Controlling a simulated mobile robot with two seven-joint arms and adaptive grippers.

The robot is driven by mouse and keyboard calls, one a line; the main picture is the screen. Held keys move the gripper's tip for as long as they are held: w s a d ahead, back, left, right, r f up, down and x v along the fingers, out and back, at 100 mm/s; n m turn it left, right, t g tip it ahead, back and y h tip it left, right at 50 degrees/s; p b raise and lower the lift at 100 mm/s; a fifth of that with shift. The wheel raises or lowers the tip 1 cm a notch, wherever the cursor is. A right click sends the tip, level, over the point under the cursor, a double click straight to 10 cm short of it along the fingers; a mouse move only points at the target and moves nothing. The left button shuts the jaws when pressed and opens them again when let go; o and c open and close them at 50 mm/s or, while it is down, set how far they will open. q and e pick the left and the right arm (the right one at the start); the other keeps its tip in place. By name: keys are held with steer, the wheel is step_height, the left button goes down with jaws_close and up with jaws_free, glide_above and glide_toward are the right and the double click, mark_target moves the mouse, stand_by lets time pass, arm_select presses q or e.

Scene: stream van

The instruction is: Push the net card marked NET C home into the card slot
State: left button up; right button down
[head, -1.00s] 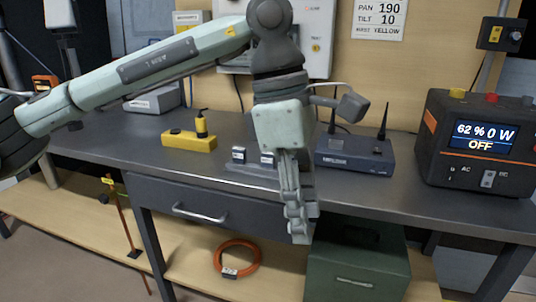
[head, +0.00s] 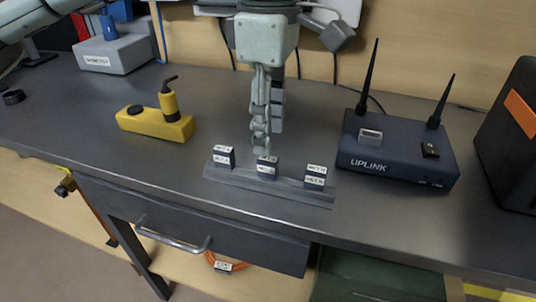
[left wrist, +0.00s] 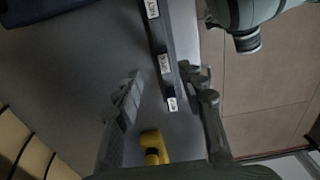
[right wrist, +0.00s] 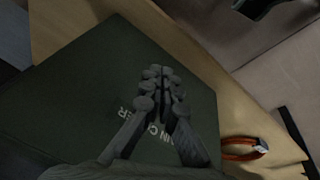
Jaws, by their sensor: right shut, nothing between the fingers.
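Three small dark cards with white labels stand in a grey rack (head: 240,181) on the bench: a left card (head: 224,157), a middle card (head: 267,168) and a right card (head: 315,177). Their lettering is too small to tell which is NET C. My left gripper (head: 261,145) hangs just behind and above the middle card; its fingers (left wrist: 163,82) are apart in the left wrist view, with the rack below. The dark blue UPLINK box (head: 395,165) carries a grey fitting (head: 370,135) and a small black one (head: 430,150); I cannot tell which is the slot. My right gripper (right wrist: 163,88) is shut and empty.
A yellow tool (head: 155,124) lies left of the rack. Two antennas (head: 367,75) rise from the UPLINK box. A dark power unit (head: 510,140) stands at the right. A green case (right wrist: 70,110) lies below my right gripper. Bench top between rack and yellow tool is clear.

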mark_target(268, 158)
arm_select(q)
steer(key=shift+s+f, duration=0.25)
steer(key=shift+f, duration=0.55)
step_height(268, 158, down, 5)
steer(key=shift+a+r+p, duration=0.1)
steer(key=shift+p, duration=0.3)
steer(key=c, duration=0.8)
jaws_close()
arm_select(e)
steer(key=shift+s+a+f, duration=0.1)
steer(key=shift+s+f, duration=0.15)
steer(key=shift+f, duration=0.8)
